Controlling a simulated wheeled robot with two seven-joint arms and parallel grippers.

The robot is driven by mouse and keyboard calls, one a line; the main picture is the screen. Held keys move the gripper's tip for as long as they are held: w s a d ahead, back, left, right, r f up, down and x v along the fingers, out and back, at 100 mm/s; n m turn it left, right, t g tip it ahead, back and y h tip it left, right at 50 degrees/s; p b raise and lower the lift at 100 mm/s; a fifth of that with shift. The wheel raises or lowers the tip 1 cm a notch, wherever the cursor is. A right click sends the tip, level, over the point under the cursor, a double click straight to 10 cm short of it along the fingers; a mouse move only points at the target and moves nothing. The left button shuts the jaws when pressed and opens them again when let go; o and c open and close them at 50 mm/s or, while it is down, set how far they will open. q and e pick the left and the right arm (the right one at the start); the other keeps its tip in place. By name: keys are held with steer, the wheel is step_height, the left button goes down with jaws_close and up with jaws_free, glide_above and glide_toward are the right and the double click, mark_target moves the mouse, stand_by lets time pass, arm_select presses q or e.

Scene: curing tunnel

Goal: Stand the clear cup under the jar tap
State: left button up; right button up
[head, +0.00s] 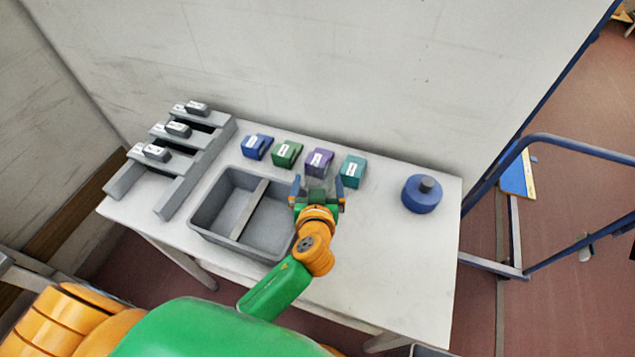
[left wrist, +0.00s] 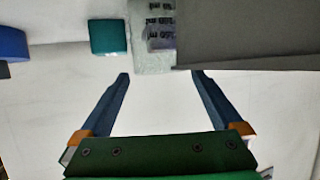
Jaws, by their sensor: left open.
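My left gripper (head: 319,183) is open over the table, at the right edge of the grey tray, in front of the purple box. In the left wrist view its two blue fingers (left wrist: 160,75) are apart with nothing between them. A pale see-through shape (left wrist: 140,55) with dark marks on it, likely the clear cup, shows just beyond the fingertips. I cannot make it out in the head view, where the gripper may hide it. A squat blue round vessel (head: 421,195) with a grey top stands at the right; I cannot make out a tap. My right gripper is out of view.
A grey two-part tray (head: 207,208) stands left of my gripper. Blue (head: 257,146), green (head: 287,154), purple (head: 319,161) and teal (head: 352,170) boxes line the back. A grey slotted rack (head: 186,190) is at the far left. The table's front right (head: 400,270) is clear.

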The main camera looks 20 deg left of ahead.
arm_select(q)
steer(key=shift+x, duration=0.95)
steer(key=shift+r, duration=0.15)
jaws_close()
